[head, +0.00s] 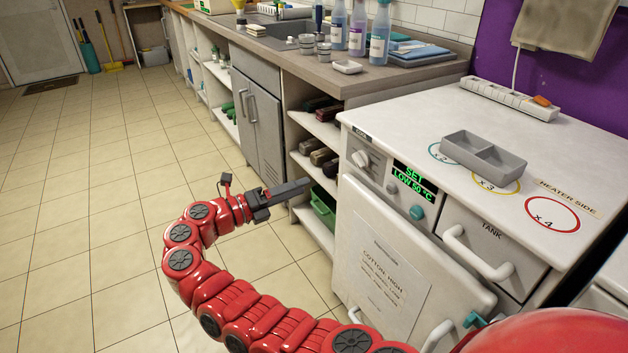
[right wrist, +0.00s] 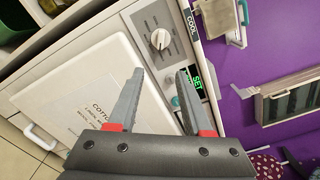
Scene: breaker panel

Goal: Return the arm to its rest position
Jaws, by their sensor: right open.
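My right arm (head: 235,300) is red and segmented. It curves from the lower right of the head view out over the tiled floor. My right gripper (head: 303,184) is dark grey and points right, towards the white machine's front. In the right wrist view the right gripper (right wrist: 160,78) is open, with nothing between its fingers. Beyond its fingers are the machine's selector knob (right wrist: 160,39), the green display (right wrist: 197,82) and the labelled white door (right wrist: 85,90). My left gripper is not in view.
The white machine (head: 385,125) has a grey two-compartment tray (head: 484,158) and a power strip (head: 509,98) on top. A drawer handle (head: 477,254) sticks out in front. Open shelves (head: 318,125) and a counter (head: 290,72) stand behind. The floor at left (head: 90,220) is clear.

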